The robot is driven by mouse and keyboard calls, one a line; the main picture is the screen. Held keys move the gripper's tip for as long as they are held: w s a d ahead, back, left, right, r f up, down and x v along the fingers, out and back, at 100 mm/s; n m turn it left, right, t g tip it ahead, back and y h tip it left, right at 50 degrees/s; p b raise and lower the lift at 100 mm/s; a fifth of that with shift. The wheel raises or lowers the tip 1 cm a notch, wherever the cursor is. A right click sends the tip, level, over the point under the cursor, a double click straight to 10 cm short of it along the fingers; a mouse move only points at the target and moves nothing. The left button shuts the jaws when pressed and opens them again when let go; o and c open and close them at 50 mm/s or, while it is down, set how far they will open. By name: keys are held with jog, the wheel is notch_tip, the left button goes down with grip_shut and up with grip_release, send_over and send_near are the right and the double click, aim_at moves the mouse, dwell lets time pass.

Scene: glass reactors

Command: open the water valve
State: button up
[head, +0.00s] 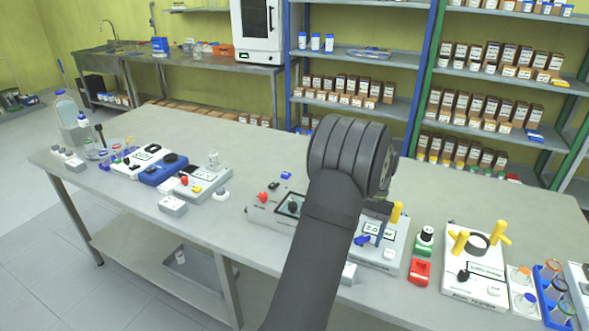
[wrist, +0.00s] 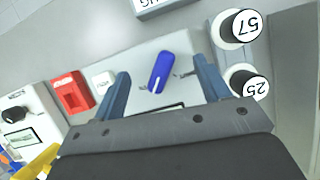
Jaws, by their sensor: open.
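A blue valve handle (wrist: 162,72) with a white line on it sits on a light panel in the wrist view, between my gripper's fingers and a little beyond them. It also shows in the head view as a small blue handle (head: 362,240) on a white and grey device (head: 393,243), close to my arm. I take it to be the water valve, though no label confirms this. My gripper (wrist: 160,66) is open, with one blue-grey finger on each side of the handle, and no contact shows.
A red block (wrist: 72,92) and a small white block (wrist: 103,80) lie left of the handle. Round tops marked 57 (wrist: 239,25) and 25 (wrist: 248,84) stand right of it. A device with yellow handles (head: 475,272) stands farther right. The bench (head: 130,210) has clear patches at left.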

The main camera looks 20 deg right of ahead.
notch_tip(320, 180, up, 17)
jog(key=n+t+h, duration=0.3)
jog(key=n+h, duration=0.1)
jog(key=n, duration=0.7)
jog(key=f, duration=1.7)
jog(key=shift+s+a, duration=0.2)
jog(key=shift+a, duration=0.05)
